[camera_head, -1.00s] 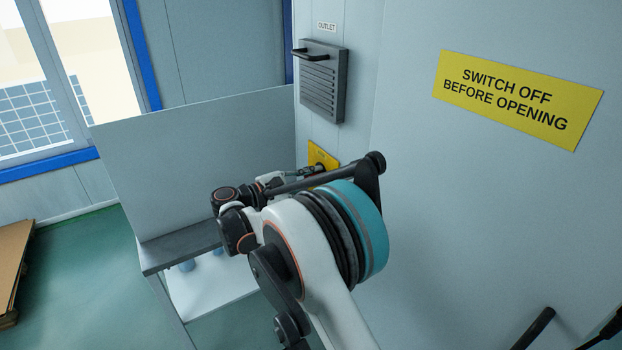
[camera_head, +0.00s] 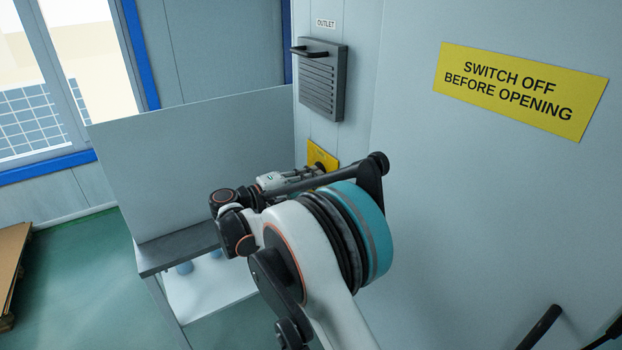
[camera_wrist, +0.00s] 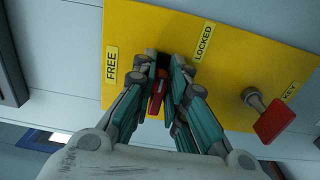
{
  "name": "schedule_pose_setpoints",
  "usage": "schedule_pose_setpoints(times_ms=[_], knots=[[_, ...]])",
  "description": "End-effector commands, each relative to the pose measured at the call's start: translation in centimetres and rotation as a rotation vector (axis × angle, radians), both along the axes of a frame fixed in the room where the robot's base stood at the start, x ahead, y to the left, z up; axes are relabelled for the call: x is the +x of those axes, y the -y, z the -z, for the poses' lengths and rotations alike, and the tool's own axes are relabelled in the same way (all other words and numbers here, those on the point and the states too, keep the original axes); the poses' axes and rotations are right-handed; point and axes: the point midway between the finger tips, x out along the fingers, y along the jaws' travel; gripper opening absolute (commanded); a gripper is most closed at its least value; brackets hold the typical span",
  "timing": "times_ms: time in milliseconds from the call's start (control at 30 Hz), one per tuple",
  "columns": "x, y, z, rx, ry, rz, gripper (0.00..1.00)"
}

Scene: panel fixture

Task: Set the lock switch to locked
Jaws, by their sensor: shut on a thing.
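The yellow panel (camera_wrist: 230,62) carries the labels FREE (camera_wrist: 111,64), LOCKED (camera_wrist: 203,42) and KEY (camera_wrist: 289,92) in the wrist view. My gripper (camera_wrist: 164,72) is at the panel between FREE and LOCKED. Its fingers are shut on the red lock switch (camera_wrist: 157,92), whose handle shows between them. The fingers hide the switch's base, so I cannot tell its exact setting. In the head view the yellow panel (camera_head: 322,155) shows only in part behind my arm, and the fingertips are hidden.
A red-tagged key part (camera_wrist: 273,120) sticks out of the panel beside KEY. A grey louvred outlet box (camera_head: 321,80) with a black handle is on the wall above. A grey bench (camera_head: 180,248) with an upright board stands left. A yellow warning sign (camera_head: 520,90) is at right.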

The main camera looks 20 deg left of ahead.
Motion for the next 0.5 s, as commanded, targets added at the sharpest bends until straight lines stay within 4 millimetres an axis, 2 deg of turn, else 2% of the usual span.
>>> schedule_pose_setpoints(times_ms=[400,433,500], knots=[[-0.06,0.00,0.15,0.007,0.002,0.001,0.00],[-0.07,0.00,0.15,0.006,0.001,0.001,0.17],[-0.06,0.00,0.14,0.005,0.002,0.001,0.30]])
